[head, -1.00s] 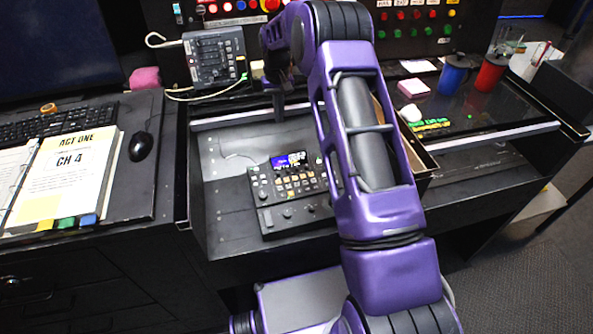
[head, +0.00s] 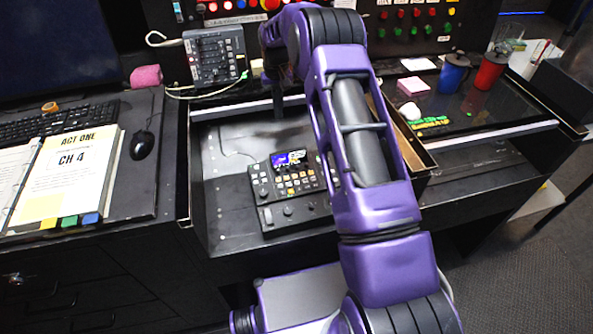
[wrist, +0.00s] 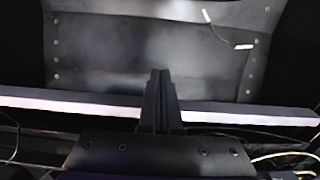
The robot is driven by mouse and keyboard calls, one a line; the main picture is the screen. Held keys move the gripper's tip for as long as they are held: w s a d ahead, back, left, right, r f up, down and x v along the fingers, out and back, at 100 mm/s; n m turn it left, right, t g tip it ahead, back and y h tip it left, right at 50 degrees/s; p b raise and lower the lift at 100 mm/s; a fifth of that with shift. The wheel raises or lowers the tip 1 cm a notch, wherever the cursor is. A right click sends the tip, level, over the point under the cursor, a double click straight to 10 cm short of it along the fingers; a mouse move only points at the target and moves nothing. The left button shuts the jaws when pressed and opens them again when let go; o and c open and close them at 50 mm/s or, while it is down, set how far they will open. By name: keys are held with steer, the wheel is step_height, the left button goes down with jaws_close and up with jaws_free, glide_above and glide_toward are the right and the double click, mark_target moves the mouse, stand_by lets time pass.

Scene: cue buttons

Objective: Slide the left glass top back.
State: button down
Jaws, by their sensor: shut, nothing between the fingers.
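The left glass top shows as a dark pane whose pale front rail (head: 235,110) runs across the back of an open desk well (head: 225,175). My gripper (head: 278,112) points down at this rail, with its fingers together and empty. In the wrist view the shut fingers (wrist: 160,75) stand across the middle of the rail (wrist: 70,103), on the side of the well. They look to be against the rail, but the contact itself is hidden. My forearm covers the right part of the well.
A control console (head: 290,185) sits in the well. The right glass top (head: 480,115) carries a blue mug (head: 453,75), a red mug (head: 490,72) and a pink note block (head: 412,86). A grey mixer (head: 215,57) with cables stands behind the left top.

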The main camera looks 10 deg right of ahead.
step_height(320, 180, up, 9)
steer(key=p, duration=0.2)
steer(key=shift+s, duration=0.15)
stand_by(0.5)
stand_by(0.3)
